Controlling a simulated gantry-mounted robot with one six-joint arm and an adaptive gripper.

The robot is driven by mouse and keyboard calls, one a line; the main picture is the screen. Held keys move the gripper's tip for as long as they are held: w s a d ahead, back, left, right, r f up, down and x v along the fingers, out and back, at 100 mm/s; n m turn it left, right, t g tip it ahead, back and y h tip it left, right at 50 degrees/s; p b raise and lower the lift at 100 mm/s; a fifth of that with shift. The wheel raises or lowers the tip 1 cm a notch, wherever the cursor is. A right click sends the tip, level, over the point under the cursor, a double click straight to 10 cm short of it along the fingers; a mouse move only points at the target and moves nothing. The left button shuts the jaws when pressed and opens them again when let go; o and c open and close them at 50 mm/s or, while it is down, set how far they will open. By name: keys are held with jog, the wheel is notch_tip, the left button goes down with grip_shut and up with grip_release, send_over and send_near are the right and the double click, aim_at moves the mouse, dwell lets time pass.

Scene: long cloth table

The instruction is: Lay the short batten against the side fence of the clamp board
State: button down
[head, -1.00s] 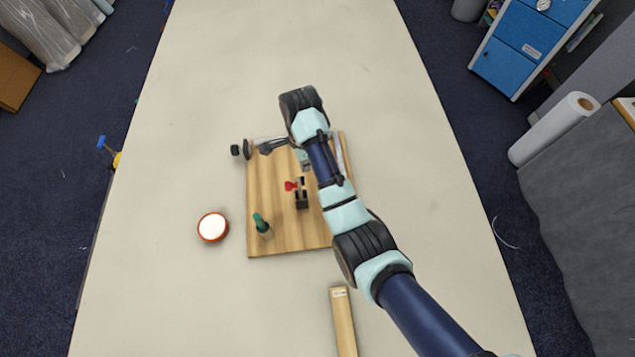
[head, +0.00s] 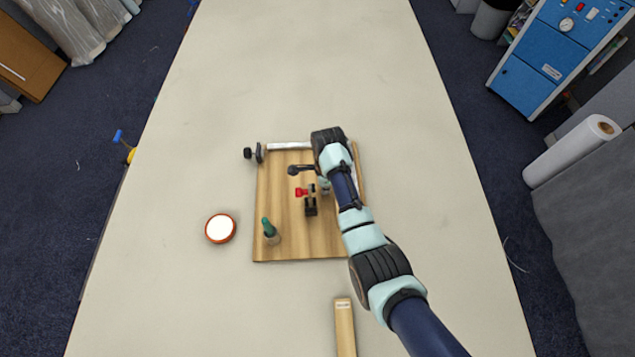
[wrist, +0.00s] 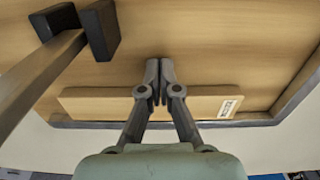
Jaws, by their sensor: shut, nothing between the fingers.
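The clamp board (head: 290,235) is a wooden panel with a pale fence (head: 290,146) along its far edge and a side fence (head: 361,180) at its right edge. In the wrist view, the short batten (wrist: 100,103), pale wood with a small label, lies flat on the board along a grey fence strip (wrist: 200,124). Little or no gap shows; I cannot tell if they touch. Its labelled end is apart from the fence at right. My gripper (wrist: 159,68) is shut and empty, its fingers crossing in front of the batten. My arm hides the batten in the head view.
A clamp with a red handle (head: 302,192) stands mid-board; a green-topped bottle (head: 268,229) stands at its near left. A round orange-rimmed dish (head: 221,228) sits left of the board. Another batten (head: 344,325) lies at the near edge. The far table is clear.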

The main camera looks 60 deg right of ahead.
jog(key=shift+s+d, duration=0.3)
jog(key=shift+s, duration=0.25)
jog(key=shift+r, duration=0.1)
jog(key=shift+s+d+r+p, duration=0.15)
jog(key=shift+s+d+p, duration=0.3)
jog(key=shift+s+p, duration=0.3)
jog(key=shift+w, duration=0.1)
